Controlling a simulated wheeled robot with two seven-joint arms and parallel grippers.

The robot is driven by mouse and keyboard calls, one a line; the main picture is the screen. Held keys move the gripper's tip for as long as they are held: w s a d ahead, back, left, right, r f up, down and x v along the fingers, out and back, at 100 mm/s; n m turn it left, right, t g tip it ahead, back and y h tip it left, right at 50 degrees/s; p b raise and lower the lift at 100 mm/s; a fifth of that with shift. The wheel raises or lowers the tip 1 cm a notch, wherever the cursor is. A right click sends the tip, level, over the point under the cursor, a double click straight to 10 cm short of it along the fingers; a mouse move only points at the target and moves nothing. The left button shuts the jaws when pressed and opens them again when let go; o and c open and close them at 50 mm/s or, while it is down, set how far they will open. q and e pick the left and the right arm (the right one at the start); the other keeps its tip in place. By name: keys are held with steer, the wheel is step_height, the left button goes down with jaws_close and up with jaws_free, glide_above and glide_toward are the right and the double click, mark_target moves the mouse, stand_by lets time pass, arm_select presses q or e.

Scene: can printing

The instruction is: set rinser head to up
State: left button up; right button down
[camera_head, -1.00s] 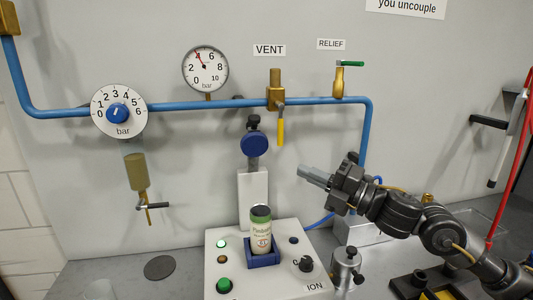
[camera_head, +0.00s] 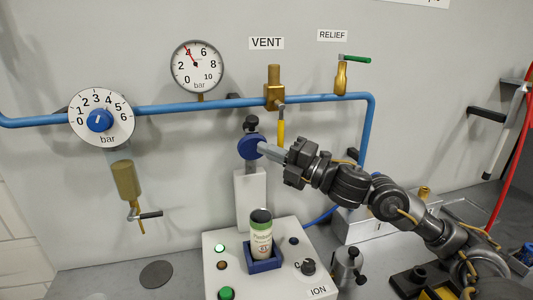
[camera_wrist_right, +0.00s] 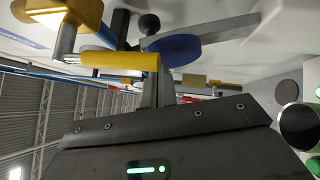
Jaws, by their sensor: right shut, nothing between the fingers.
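The blue round head (camera_head: 249,146), which I take for the rinser head, sits on the white upright post (camera_head: 250,195) behind the can, with a black knob (camera_head: 251,122) above it. My right gripper (camera_head: 264,148) is shut and empty. Its fingertips are at the right edge of the blue head; I cannot tell whether they touch. In the right wrist view the blue head (camera_wrist_right: 173,48) lies just beyond the fingers (camera_wrist_right: 158,88). A green-and-cream can (camera_head: 260,240) stands upright in a blue holder below. My left gripper is not in view.
The yellow vent handle (camera_head: 281,133) hangs close above my right gripper and shows near the fingers in the wrist view (camera_wrist_right: 120,60). A blue pipe (camera_head: 210,103) runs along the wall. The white control box (camera_head: 212,255) has buttons and a black knob (camera_head: 308,267).

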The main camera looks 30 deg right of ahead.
steer(key=shift+w+r, duration=0.1)
steer(key=shift+w, duration=0.1)
steer(key=shift+s+a+r, duration=0.1)
steer(key=shift+w+r+h+p, duration=0.3)
steer(key=shift+w+r+p, duration=0.2)
steer(key=shift+p, duration=0.65)
steer(key=shift+f+m, duration=0.2)
steer(key=shift+m, duration=0.1)
steer(key=shift+f, duration=0.1)
